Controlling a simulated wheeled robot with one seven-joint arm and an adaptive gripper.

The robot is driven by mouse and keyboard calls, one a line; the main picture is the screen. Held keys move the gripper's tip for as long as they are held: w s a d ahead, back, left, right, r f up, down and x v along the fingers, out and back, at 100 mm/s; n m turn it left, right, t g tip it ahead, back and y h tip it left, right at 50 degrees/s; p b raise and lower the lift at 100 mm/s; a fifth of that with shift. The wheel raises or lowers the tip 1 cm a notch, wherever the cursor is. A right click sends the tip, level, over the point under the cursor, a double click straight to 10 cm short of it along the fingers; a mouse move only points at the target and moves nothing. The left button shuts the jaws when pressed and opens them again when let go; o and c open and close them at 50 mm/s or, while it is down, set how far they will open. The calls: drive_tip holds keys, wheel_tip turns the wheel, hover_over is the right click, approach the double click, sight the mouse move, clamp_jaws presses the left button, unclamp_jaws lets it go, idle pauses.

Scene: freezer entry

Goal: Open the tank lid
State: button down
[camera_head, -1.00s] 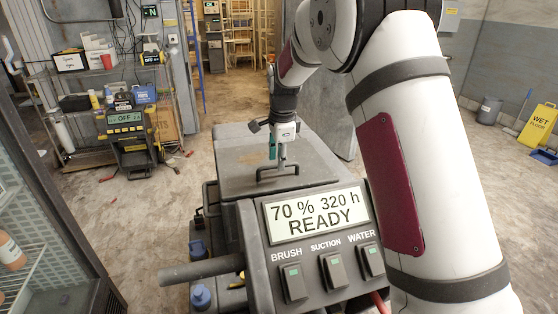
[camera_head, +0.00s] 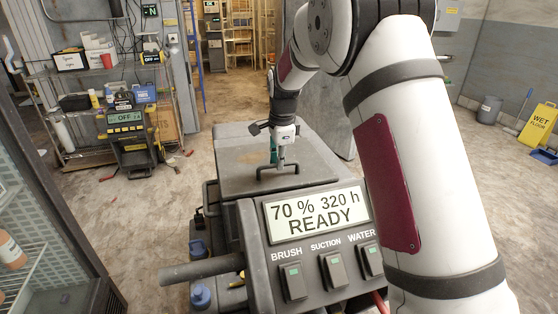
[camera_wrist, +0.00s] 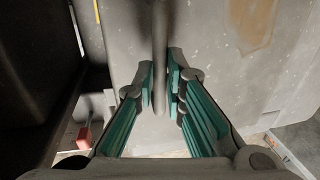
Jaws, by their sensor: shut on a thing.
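The tank lid (camera_head: 240,180) is a flat grey panel on top of the floor-cleaning machine, behind its display panel. It lies flat and looks closed. A dark bar handle (camera_head: 278,172) stands up near the lid's front edge. My gripper (camera_head: 279,160) comes down on the handle from above. In the wrist view, my gripper's teal-lined fingers (camera_wrist: 161,90) stand on both sides of the handle bar (camera_wrist: 160,60), with the bar between the tips. The scuffed lid surface (camera_wrist: 205,50) shows beyond it.
The machine's display (camera_head: 318,212) reads "70 % 320 h READY" above several switches. A grey push bar (camera_head: 200,268) sticks out to the left. A shelf (camera_head: 110,75) with boxes stands back left, and a yellow wet-floor sign (camera_head: 540,125) stands right.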

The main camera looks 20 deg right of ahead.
drive_tip(key=w+r+b, duration=0.3)
drive_tip(key=w+r, duration=0.6)
drive_tip(key=r, duration=0.4)
drive_tip(key=shift+w+r, duration=0.15)
drive_tip(key=shift+w, duration=0.25)
drive_tip(key=c, duration=1.8)
unclamp_jaws()
drive_tip(key=shift+w, duration=0.1)
drive_tip(key=shift+c, duration=0.2)
drive_tip(key=shift+o, duration=0.9)
drive_tip(key=shift+w+f, duration=0.3)
wheel_tip(320, 180, up, 8)
drive_tip(key=s, duration=0.1)
drive_tip(key=shift+s, duration=0.4)
drive_tip(key=shift+d, duration=0.1)
